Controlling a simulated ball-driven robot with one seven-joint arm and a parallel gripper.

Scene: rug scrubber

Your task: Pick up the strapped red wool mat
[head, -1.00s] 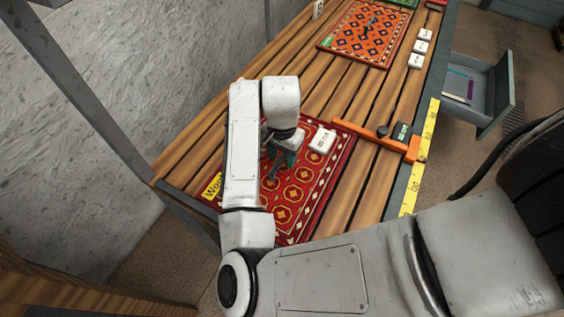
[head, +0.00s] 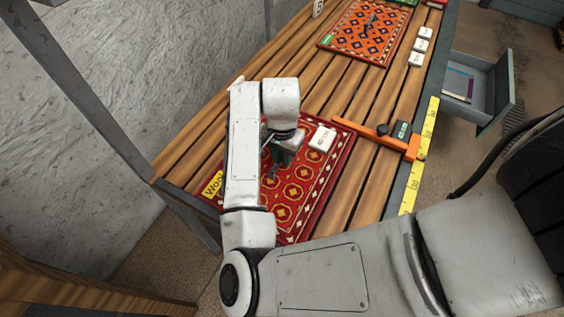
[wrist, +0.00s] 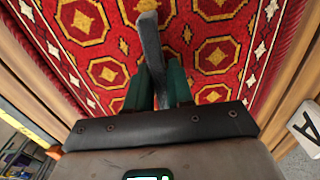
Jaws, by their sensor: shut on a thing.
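The red wool mat (head: 322,172), patterned with gold octagons and edged in dark red, lies on the slatted wooden table. A yellow label (head: 213,187) reading "Wool" is at its left edge, partly covered by my arm. My gripper (head: 275,163) is low over the middle of the mat. In the wrist view, the green fingers of my gripper (wrist: 158,85) are shut on a dark grey strap (wrist: 150,45) that runs across the mat (wrist: 213,88). Part of the strap is hidden between the fingers.
A white block (head: 321,138) sits on the mat, right of my gripper. An orange clamp-like bar (head: 375,136) and a yellow ruler (head: 420,155) lie to the right. An orange patterned mat (head: 362,35) is at the far end. An open drawer (head: 480,90) juts out at the right.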

